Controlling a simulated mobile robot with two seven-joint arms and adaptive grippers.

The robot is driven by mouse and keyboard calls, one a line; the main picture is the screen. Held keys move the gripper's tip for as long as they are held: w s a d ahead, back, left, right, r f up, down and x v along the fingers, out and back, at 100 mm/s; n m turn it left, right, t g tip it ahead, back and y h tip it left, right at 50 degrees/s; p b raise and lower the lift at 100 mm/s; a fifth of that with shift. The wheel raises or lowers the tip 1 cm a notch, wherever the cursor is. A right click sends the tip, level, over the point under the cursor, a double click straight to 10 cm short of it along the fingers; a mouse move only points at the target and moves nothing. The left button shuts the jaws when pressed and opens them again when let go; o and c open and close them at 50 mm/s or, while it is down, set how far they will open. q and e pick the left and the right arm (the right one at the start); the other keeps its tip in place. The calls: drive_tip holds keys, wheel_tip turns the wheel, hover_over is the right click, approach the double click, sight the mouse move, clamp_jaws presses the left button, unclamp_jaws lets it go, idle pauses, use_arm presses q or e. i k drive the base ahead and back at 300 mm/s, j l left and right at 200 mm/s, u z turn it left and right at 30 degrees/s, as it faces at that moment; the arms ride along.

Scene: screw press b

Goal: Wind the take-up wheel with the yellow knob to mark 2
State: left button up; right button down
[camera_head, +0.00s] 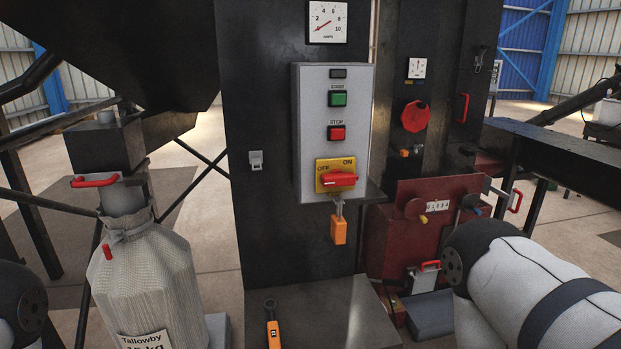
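The take-up wheel (413,208) is a small dark red disc on the front of a dark red housing (393,245), right of centre. Its yellow knob (423,218) sits at the wheel's lower right. A white scale plate (437,206) with numbers from 0 upward is just right of the wheel; I cannot make out a pointer on it. A second wheel with a blue knob (470,202) is right of the scale, close above my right arm. Only links of my two arms show, at the lower left and lower right. Neither gripper is in view.
A grey control box (332,130) with start and stop buttons, a red switch and a hanging orange padlock (338,230) stands left of the wheels. An orange-handled tool (272,328) lies on the dark plinth. A filled sack (147,285) stands at left.

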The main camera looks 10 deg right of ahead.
sight(414, 210)
drive_tip(key=i+l, duration=0.2)
drive_tip(key=l, duration=0.3)
drive_tip(key=i+l+z, duration=0.15)
drive_tip(key=l, duration=0.3)
drive_tip(key=i+l, duration=0.2)
drive_tip(key=l, duration=0.3)
drive_tip(key=i+l+z, duration=0.1)
drive_tip(key=l, duration=0.35)
drive_tip(key=i+l+z, duration=0.1)
drive_tip(key=i+l, duration=0.45)
drive_tip(key=l, duration=0.3)
drive_tip(key=i+l+z, duration=0.1)
drive_tip(key=i+l, duration=0.15)
drive_tip(key=l, duration=0.15)
